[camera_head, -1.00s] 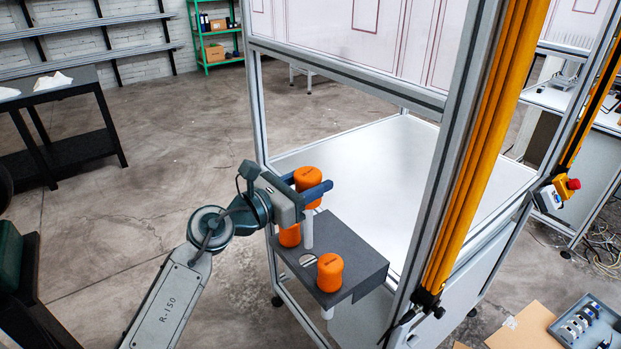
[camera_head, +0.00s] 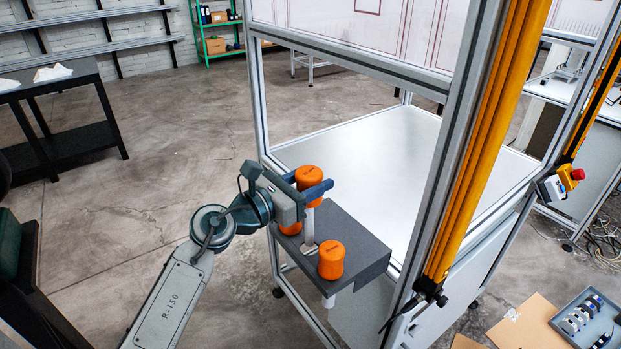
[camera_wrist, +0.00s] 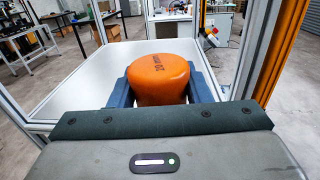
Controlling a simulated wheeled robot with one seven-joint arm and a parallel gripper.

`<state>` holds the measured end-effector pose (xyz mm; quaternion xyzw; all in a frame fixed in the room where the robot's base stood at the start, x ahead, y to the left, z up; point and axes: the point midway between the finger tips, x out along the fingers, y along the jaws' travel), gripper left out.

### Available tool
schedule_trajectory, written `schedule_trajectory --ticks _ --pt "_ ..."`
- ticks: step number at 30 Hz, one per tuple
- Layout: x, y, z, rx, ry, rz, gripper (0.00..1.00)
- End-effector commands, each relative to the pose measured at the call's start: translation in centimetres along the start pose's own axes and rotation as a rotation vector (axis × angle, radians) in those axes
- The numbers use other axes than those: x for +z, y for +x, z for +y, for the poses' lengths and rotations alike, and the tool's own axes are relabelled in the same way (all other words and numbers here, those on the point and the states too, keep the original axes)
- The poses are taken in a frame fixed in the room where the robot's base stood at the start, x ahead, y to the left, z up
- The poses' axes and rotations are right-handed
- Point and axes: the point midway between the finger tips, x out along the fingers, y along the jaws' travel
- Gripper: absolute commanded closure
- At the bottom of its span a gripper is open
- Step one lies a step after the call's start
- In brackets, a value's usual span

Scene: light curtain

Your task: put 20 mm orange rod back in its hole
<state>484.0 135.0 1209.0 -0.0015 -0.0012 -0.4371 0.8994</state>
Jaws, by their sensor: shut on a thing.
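My gripper (camera_head: 311,184) is shut on the orange cap of a rod (camera_head: 309,175), with one blue finger on each side. In the wrist view the orange cap (camera_wrist: 160,78) sits between the fingers, its dark lettering seeming to include 20. The rod's pale shaft (camera_head: 309,222) hangs upright below the cap. Its lower end is at or just above the grey holder shelf (camera_head: 358,240), near a light-coloured patch. I cannot tell whether the tip has entered a hole, which is hidden behind the shaft.
The aluminium frame post (camera_head: 258,105) and yellow light curtain post (camera_head: 470,150) flank the worktable (camera_head: 400,145). An emergency stop box (camera_head: 560,183) hangs at right.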

Motion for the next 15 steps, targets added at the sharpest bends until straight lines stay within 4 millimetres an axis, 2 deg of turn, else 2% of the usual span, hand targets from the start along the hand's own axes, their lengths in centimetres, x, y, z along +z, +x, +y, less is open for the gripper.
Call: schedule_trajectory --ticks 15 --pt "-0.79 -0.03 -0.01 0.001 0.001 0.000 0.79"
